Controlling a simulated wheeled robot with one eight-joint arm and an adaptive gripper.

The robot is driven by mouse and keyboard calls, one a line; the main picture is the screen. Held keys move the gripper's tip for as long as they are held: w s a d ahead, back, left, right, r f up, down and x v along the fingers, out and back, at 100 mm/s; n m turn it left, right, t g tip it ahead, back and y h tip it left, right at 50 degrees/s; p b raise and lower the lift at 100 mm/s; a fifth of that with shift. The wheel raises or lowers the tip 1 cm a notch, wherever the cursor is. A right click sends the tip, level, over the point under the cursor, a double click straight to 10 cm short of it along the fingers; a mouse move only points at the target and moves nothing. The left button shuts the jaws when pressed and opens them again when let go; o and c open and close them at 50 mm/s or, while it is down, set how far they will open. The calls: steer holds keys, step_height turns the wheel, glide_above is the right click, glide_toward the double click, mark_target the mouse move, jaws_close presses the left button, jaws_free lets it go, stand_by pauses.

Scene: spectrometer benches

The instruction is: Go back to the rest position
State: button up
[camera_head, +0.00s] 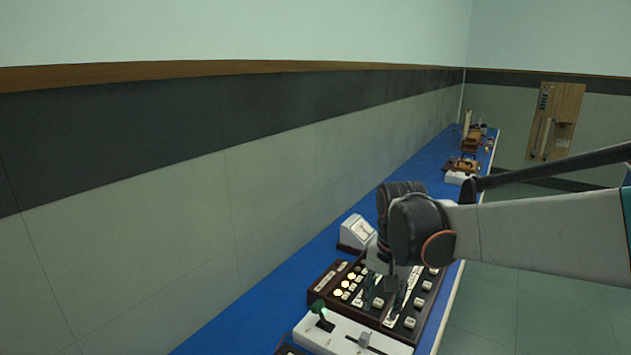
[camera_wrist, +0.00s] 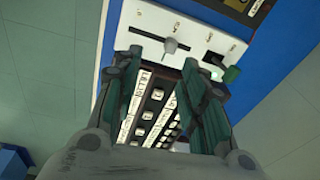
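My gripper (camera_head: 384,292) hangs over the dark control panel (camera_head: 322,297) on the blue bench, with my arm reaching in from the right. In the wrist view my gripper (camera_wrist: 163,100) shows two green-padded fingers spread apart with nothing between them. The panel's rows of white labels and keys (camera_wrist: 157,94) show below and between the fingers. I cannot tell from these frames whether the fingertips touch the panel.
A white box with a slider and green-knobbed lever (camera_head: 320,312) stands at the near end. A white meter (camera_head: 357,231) sits behind the panel. The blue bench (camera_head: 262,312) runs along the wall, with more instruments (camera_head: 470,142) far off. Floor is clear at right.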

steer(key=s+d+r+n+t, duration=0.1)
steer(key=s+d+n+t, duration=0.1)
steer(key=s, duration=0.7)
steer(key=s+d+r+n+t, duration=0.1)
steer(key=s+d+n+t, duration=0.2)
steer(key=s, duration=0.7)
steer(key=shift+s+r+t, duration=0.25)
steer(key=shift+r+t, duration=0.15)
steer(key=shift+d, duration=0.1)
stand_by(1.9)
